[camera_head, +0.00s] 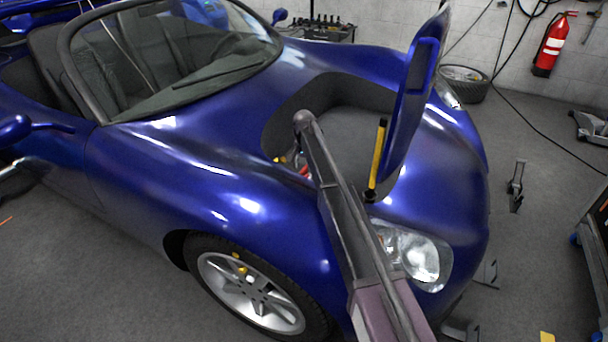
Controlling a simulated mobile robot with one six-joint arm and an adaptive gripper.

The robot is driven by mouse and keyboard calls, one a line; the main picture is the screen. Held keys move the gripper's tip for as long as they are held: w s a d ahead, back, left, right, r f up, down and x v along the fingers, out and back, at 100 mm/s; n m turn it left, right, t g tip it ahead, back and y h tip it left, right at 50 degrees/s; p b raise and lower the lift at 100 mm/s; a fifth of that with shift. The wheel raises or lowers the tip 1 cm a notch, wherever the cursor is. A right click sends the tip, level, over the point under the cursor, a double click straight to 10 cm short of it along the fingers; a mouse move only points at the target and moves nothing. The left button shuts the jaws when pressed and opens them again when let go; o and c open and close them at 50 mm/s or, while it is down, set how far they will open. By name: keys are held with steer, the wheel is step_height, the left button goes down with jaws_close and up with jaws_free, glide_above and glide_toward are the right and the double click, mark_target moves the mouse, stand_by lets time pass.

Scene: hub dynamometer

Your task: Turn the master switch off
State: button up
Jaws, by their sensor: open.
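The blue car (120,160) stands with its front lid (412,95) raised and its front compartment (350,125) open. My arm reaches from the bottom of the picture over the fender to the left side of the compartment. Its far end bends down there, behind the compartment's near edge. My gripper is hidden there and I cannot make out its fingers. A small red part (303,168) shows beside the arm at that edge. I cannot tell whether it is the master switch. A small yellow part (280,160) shows just left of it.
A yellow and black strut (377,160) stands upright at the compartment's right side, close to my arm. The headlight (412,255) and front wheel (250,290) lie below. A fire extinguisher (553,45) hangs on the back wall.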

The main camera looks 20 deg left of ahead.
steer(key=shift+f+b, duration=0.5)
steer(key=shift+f, duration=0.25)
jaws_close()
steer(key=shift+d, duration=0.1)
